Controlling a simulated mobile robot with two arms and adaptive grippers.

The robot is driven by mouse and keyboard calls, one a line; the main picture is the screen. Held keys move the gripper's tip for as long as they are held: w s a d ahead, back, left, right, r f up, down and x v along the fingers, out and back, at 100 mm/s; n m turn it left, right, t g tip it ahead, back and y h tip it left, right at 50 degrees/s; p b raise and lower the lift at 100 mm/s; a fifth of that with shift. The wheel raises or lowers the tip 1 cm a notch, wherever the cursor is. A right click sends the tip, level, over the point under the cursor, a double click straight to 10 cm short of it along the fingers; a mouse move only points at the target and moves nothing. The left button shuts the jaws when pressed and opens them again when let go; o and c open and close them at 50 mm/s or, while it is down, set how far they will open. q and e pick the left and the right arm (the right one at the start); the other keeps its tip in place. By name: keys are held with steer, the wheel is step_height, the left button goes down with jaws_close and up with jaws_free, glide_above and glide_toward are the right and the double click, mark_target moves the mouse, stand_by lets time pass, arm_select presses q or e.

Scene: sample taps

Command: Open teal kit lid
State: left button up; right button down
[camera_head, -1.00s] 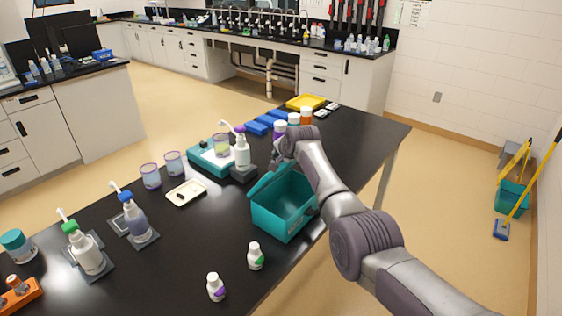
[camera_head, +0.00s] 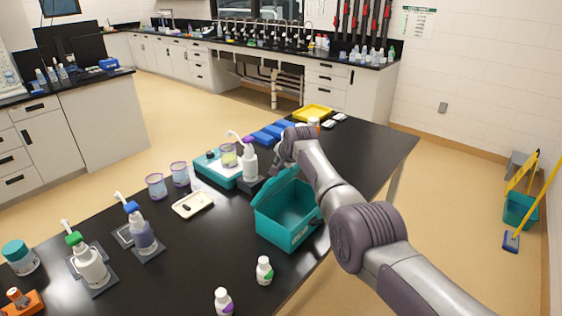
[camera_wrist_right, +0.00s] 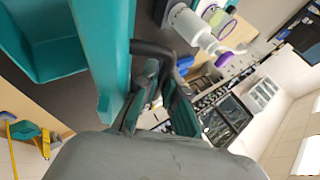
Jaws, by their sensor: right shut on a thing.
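The teal kit (camera_head: 285,237) is an open box near the right edge of the black table. Its teal lid (camera_head: 275,188) stands raised at the left-back side, and I see into the box. My left gripper is out of view. My right gripper (camera_head: 284,163) is at the lid's upper far end, with my arm reaching over the box's right side. The exact contact is partly hidden by the fingers.
A white dispenser bottle (camera_head: 250,162) and a teal-and-white device (camera_head: 218,171) stand close behind the lid. Two small white bottles (camera_head: 264,270) (camera_head: 223,302) stand in front of the box. A shallow tray (camera_head: 193,204) lies to the left. Bare tabletop lies between.

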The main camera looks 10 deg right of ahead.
steer(key=shift+r, duration=0.1)
stand_by(0.7)
steer(key=c, duration=1.5)
jaws_free()
steer(key=shift+c, duration=0.2)
steer(key=shift+r, duration=0.1)
